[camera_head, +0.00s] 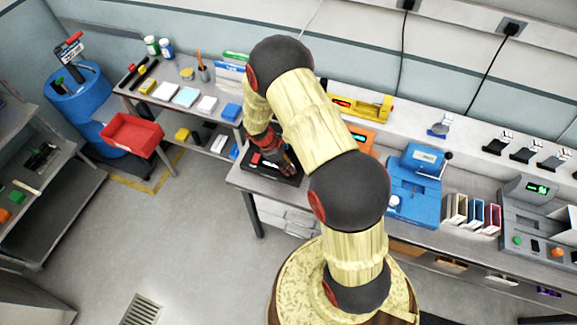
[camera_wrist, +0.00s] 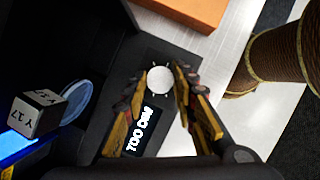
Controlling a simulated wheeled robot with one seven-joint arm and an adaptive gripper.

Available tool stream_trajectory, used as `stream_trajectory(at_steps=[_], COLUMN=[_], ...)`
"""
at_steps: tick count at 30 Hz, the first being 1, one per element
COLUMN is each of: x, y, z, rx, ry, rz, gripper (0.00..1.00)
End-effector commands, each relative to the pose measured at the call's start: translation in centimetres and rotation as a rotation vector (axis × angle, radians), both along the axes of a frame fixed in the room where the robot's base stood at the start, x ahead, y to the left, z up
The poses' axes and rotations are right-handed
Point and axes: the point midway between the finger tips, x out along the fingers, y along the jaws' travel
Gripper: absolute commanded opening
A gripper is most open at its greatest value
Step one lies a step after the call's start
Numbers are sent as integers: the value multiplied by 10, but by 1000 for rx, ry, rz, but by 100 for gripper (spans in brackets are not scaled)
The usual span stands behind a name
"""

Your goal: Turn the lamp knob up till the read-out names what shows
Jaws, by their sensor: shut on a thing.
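The white round lamp knob (camera_wrist: 160,80) sits on a dark panel in the wrist view, with small tick marks around it. My gripper (camera_wrist: 161,86) has one finger on each side of the knob and is shut on it. A small cube (camera_wrist: 36,114) marked with what looks like "Y 17" is at the left, beside a round bluish disc (camera_wrist: 76,101) and a bright blue glow. In the head view my gripper (camera_head: 284,163) is over the black device (camera_head: 262,180) at the bench's left end.
An orange box (camera_wrist: 190,8) lies just beyond the device. Farther right on the bench (camera_head: 242,180) are a blue machine (camera_head: 413,180), several upright coloured folders and a grey console (camera_head: 530,215). A red bin (camera_head: 131,133) stands left, with open floor in front.

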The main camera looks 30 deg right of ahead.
Motion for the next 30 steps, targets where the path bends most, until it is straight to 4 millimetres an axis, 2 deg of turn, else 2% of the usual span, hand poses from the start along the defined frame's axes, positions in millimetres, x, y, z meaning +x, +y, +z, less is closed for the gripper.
stream_trajectory(at_steps=[9, 22, 23, 30], x=[1, 1, 1, 1], y=[-1, -1, -1, 0], z=[0, 0, 0, 0], rx=[0, 0, 0, 0], ry=[0, 0, 0, 0], rz=[-87, -95, -95, -95], gripper=[2, 2, 29, 43])
